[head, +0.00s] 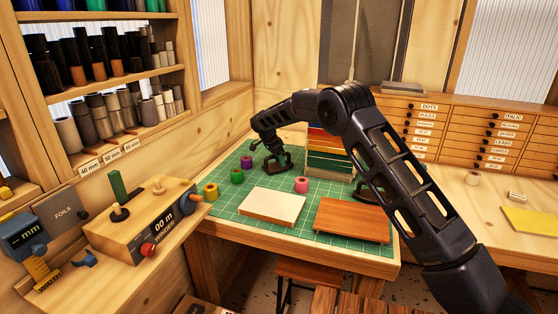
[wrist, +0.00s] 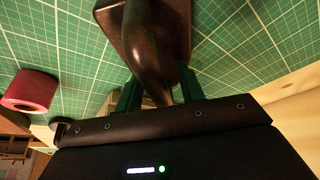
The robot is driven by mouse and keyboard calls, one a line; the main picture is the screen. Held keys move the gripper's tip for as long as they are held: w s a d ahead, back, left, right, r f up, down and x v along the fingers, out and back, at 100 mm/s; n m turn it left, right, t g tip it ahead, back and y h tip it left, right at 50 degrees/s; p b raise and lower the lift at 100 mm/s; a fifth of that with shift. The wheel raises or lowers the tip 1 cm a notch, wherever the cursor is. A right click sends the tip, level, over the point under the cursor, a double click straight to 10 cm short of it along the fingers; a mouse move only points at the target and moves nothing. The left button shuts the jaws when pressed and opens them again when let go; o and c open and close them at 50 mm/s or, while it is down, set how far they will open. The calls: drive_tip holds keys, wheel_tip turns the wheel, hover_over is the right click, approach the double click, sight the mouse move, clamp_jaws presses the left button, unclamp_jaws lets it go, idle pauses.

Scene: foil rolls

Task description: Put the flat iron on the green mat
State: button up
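The flat iron (head: 279,163) is dark, with a curved handle, and is at the back left of the green mat (head: 262,229). In the wrist view its brown-black body and handle (wrist: 146,50) fill the top middle, with the green mat (wrist: 70,50) behind. My gripper (head: 270,147) is over the iron. In the wrist view my gripper's fingers (wrist: 160,85) stand on either side of the handle. I cannot tell whether they press on it, or whether the iron rests on the mat or is slightly raised.
A pink roll (head: 301,185) stands on the mat, also in the wrist view (wrist: 30,91). A cream block (head: 272,206) and orange-brown board (head: 352,220) lie in front. A dark object (head: 365,192) is partly behind my arm.

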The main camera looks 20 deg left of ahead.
drive_tip(key=v, duration=1.2)
drive_tip(key=shift+r, duration=0.15)
